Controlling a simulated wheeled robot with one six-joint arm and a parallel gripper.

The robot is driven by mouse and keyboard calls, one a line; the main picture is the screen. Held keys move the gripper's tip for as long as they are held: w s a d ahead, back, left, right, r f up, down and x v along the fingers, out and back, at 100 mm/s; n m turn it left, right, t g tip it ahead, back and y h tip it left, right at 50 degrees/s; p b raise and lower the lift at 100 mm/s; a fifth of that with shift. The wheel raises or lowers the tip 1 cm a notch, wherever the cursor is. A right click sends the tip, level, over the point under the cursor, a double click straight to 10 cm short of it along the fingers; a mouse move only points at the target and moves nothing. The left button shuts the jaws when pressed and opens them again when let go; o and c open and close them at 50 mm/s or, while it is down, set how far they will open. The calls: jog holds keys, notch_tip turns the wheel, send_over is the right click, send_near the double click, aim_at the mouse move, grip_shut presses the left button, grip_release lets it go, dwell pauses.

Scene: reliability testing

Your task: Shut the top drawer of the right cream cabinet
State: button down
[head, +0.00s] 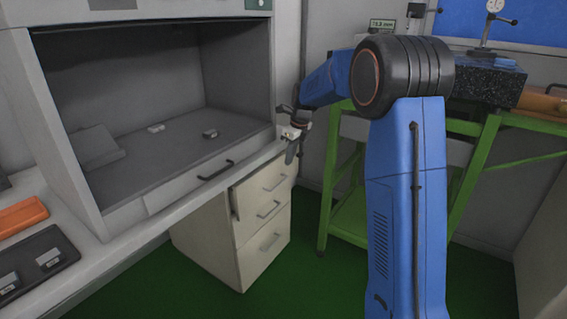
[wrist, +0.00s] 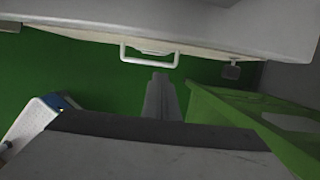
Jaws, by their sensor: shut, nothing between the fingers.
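The cream cabinet (head: 205,232) stands under the bench, with several drawers stacked in its front. Its top drawer (head: 252,198) sticks out a little from the front, with a dark edge along its left side. My gripper (head: 290,156) is shut and empty, at the right end of the top drawer in the head view. In the wrist view the closed fingers (wrist: 160,88) point toward a pale bar handle (wrist: 150,62) on a light front, with a small gap seeming to lie between. I cannot tell whether they touch the drawer.
The bench (head: 125,240) with a grey enclosure (head: 240,75) overhangs the cabinet. A green frame stand (head: 345,200) with a dark granite block (head: 485,78) is at right, close beside my arm; it also shows in the wrist view (wrist: 240,125). Green floor is clear in front of the cabinet.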

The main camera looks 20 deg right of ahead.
jog(key=v, duration=0.7)
jog(key=s+a+f+n+y, duration=0.3)
jog(key=s+a+f+y, duration=0.55)
jog(key=s+y, duration=0.2)
jog(key=m+t+h, duration=0.1)
jog(key=m+t, duration=0.2)
jog(key=t, duration=0.9)
send_near(265, 168)
jog(key=x, duration=0.6)
jog(key=shift+a+f, duration=0.1)
jog(key=shift+a, duration=0.2)
jog(key=shift+w+a, duration=0.1)
jog(key=shift+w, duration=0.05)
jog(key=x, duration=0.4)
jog(key=shift+w+a, duration=0.1)
jog(key=shift+w, duration=0.1)
